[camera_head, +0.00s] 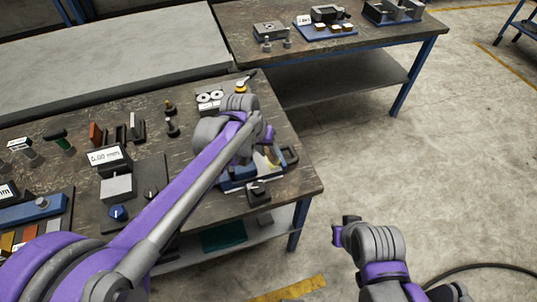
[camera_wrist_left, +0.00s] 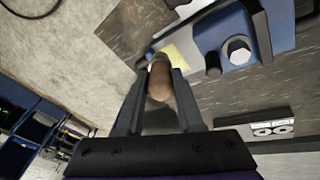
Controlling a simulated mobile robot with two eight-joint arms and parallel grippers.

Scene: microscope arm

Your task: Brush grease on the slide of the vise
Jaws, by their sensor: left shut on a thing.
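The blue vise (camera_head: 238,183) sits at the right end of the near workbench, partly hidden by my left arm. In the left wrist view its blue body with a hex bolt (camera_wrist_left: 238,50) shows at the upper right. My left gripper (camera_head: 268,140) is over the vise. In the left wrist view its fingers (camera_wrist_left: 158,88) are shut on the brown, rounded handle of the brush (camera_wrist_left: 160,80). A pale yellow patch (camera_wrist_left: 178,54) shows just beyond the handle; I cannot tell whether bristles touch the slide. My right gripper (camera_head: 343,230) is off the bench, its jaws unclear.
The near workbench (camera_head: 285,190) holds a digital-display device (camera_head: 108,157), several tools and a panel with two white discs (camera_head: 210,98). A second bench (camera_head: 350,42) with fixtures stands behind. Open floor (camera_head: 430,150) lies to the right.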

